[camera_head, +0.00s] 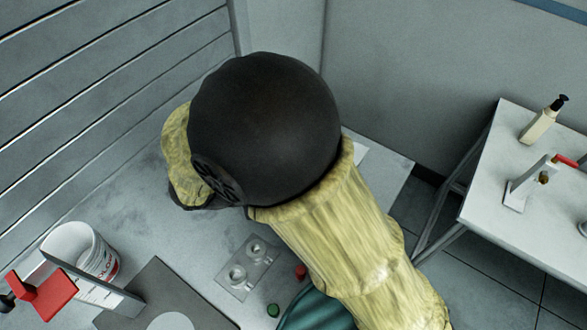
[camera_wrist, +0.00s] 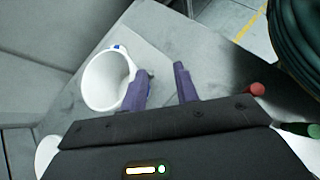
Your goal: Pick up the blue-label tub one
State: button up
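A white tub (camera_wrist: 96,80) with a small blue patch near its rim shows in the wrist view, its open mouth facing the camera. The blue patch may be its label; most of its side is hidden. My gripper (camera_wrist: 160,72) is open, with its two purple fingers apart and nothing visible between them. The left finger overlaps the tub's right rim; I cannot tell if it touches or is inside. In the head view my arm hides the gripper and this tub. Another white tub (camera_head: 104,262) with red lettering stands at the lower left there.
A grey table (camera_head: 75,207) lies beneath the arm, by slatted wall panels. A plate with two round fittings (camera_head: 234,275), a red button (camera_head: 301,272) and a green button (camera_head: 273,310) are at the front. A side table (camera_head: 486,205) with a pump bottle (camera_head: 538,128) stands right.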

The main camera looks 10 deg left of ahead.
jog(key=s+a+r+n+t, duration=0.1)
jog(key=s+a+n+t, duration=0.2)
jog(key=a, duration=0.4)
jog(key=shift+s+a+r+n+t+y, duration=0.15)
jog(key=shift+s+a+n+t+y, duration=0.25)
jog(key=shift+n+t, duration=0.5)
jog(key=p+x, duration=0.2)
jog(key=x, duration=1)
jog(key=shift+w+d, duration=0.1)
jog(key=shift+d, duration=0.05)
jog(key=p+x, duration=0.1)
jog(key=x, duration=0.1)
jog(key=p+x, duration=0.1)
jog(key=x, duration=0.1)
jog(key=shift+d, duration=0.6)
jog(key=shift+w, duration=0.3)
